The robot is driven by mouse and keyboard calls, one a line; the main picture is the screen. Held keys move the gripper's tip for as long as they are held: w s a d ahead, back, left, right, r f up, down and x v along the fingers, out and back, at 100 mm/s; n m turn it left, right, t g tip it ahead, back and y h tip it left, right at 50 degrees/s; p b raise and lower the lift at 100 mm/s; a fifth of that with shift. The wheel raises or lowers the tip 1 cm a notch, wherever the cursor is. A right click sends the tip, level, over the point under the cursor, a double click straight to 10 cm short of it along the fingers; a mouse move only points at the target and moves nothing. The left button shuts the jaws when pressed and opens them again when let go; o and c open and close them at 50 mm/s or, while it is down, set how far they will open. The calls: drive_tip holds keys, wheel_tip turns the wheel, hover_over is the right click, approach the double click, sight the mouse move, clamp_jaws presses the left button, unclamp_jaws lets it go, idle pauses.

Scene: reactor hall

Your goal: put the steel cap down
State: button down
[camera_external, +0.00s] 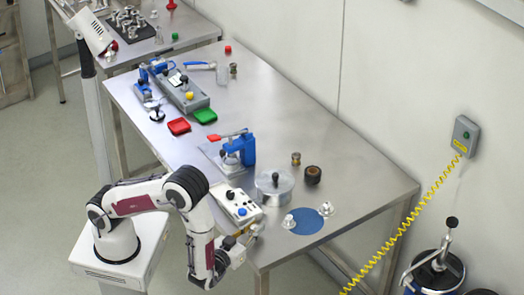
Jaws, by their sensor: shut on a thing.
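My gripper (252,235) is at the near left corner of the steel table, beside a white control box (238,206). It is shut on a small, pale metallic piece, which I take to be the steel cap; the fingers hide most of it and its outline is hard to make out. To the right of the gripper lies a round blue mat (306,224). One small steel piece (289,222) stands at the mat's left edge, and another (326,209) at its right edge.
A lidded steel pot (274,187) stands behind the mat, with a dark round part (313,175) and a small brass part (296,159) beyond it. A blue press (239,148), a red tray (178,126) and a green tray (205,115) lie farther back. The table's right side is clear.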

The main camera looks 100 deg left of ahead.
drive_tip(key=shift+f, duration=0.15)
drive_tip(key=c, duration=1.9)
unclamp_jaws()
drive_tip(key=shift+d, duration=0.15)
drive_tip(key=shift+w+v, duration=0.1)
drive_tip(key=shift+v, duration=1.3)
drive_tip(key=shift+w+v, duration=0.15)
drive_tip(key=shift+v, duration=2.3)
drive_tip(key=shift+f, duration=0.15)
drive_tip(key=shift+o, duration=0.4)
